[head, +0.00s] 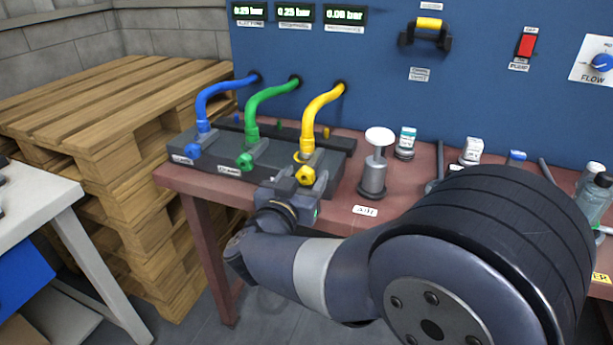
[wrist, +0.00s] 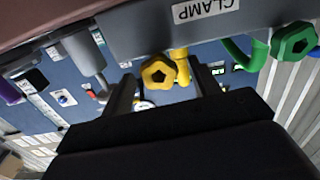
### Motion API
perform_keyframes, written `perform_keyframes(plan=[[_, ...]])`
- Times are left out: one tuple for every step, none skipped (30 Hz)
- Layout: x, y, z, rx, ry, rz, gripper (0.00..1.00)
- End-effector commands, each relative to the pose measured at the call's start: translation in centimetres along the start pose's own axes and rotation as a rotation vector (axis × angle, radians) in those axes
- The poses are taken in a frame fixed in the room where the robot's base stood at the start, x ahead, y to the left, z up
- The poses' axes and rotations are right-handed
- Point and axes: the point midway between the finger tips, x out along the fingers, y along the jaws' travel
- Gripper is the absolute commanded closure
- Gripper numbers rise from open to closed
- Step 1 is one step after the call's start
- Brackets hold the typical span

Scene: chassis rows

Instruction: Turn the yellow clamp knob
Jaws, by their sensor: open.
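The yellow clamp knob (head: 305,174) is on the front of the dark grey block (head: 205,163), below the end of the yellow hose (head: 314,120). In the wrist view the yellow knob (wrist: 158,73) is a lobed shape with a dark centre, beside a CLAMP label. My gripper (head: 297,180) is open in front of the knob. In the wrist view its fingers (wrist: 165,85) stand on either side of the knob, with a gap on each side. I cannot tell how deep the knob sits between them.
A green knob (head: 244,162) and a blue knob (head: 192,151) sit left of the yellow one. A white-topped pump (head: 379,160) stands close on the right of the red bench (head: 400,195). Wooden pallets (head: 130,120) are stacked at the left.

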Motion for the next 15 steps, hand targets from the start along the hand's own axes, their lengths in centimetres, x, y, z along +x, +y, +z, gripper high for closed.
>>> perform_keyframes(plan=[[0.7, 0.1, 0.1, 0.0, 0.0, 0.003, 0.42], [0.9, 0.1, 0.1, 0.0, 0.0, 0.003, 0.42], [1.3, 0.0, 0.1, 0.0, 0.0, 0.001, 0.42], [1.5, 0.0, 0.1, 0.0, 0.0, 0.0, 0.42], [1.6, 0.0, 0.1, 0.0, 0.0, 0.0, 0.42], [1.8, 0.0, 0.1, -0.001, 0.001, 0.0, 0.42], [1.9, 0.0, 0.0, -0.001, 0.001, 0.0, 0.42], [1.9, 0.0, 0.0, -0.001, 0.0, 0.0, 0.42], [2.0, 0.0, 0.0, -0.001, 0.0, 0.0, 0.42], [2.0, 0.0, 0.0, -0.001, 0.0, 0.0, 0.42], [2.0, 0.0, 0.0, -0.001, 0.0, 0.0, 0.42], [2.0, 0.0, 0.0, -0.001, 0.0, 0.0, 0.42], [2.0, 0.0, 0.0, -0.001, 0.0, -0.001, 0.42], [2.0, 0.0, 0.0, -0.001, 0.0, -0.001, 0.42], [2.0, 0.0, 0.0, -0.001, 0.0, -0.001, 0.42]])
